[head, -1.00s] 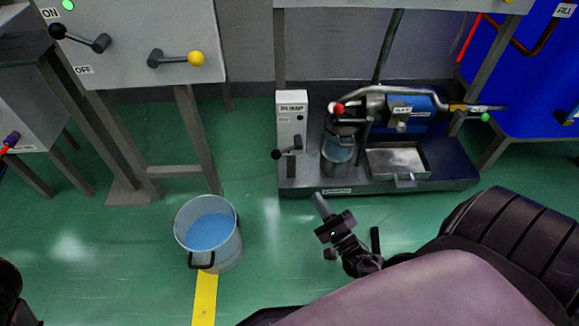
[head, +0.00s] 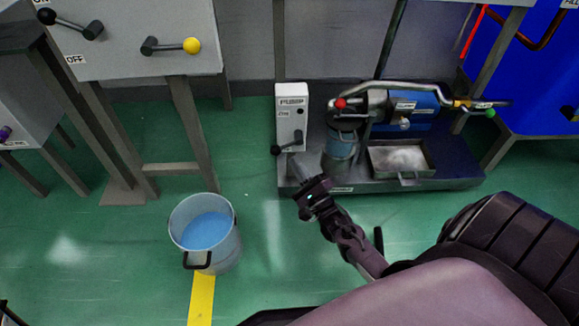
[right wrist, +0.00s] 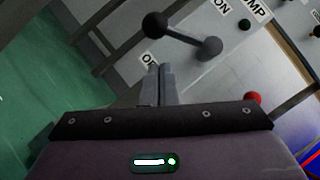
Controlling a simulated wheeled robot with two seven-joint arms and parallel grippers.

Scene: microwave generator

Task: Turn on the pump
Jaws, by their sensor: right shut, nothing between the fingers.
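The white pump control box (head: 291,115) stands at the left end of the dark machine base. Its lever (head: 277,150) has a black knob pointing left. In the right wrist view the lever (right wrist: 182,37) shows close up, with the words PUMP and ON beyond it and another label partly hidden behind the fingers. My right gripper (head: 292,165) is shut and empty, its tips just below the lever in the head view. In the wrist view its fingertips (right wrist: 160,68) are below the black knob (right wrist: 155,25), with a visible gap. My left gripper is not clearly visible.
A blue pump motor (head: 412,109) with a red-knobbed pipe and a metal tray (head: 400,157) sits on the same base. A bucket of blue liquid (head: 206,238) stands on the green floor. A grey panel (head: 130,35) with levers is at upper left.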

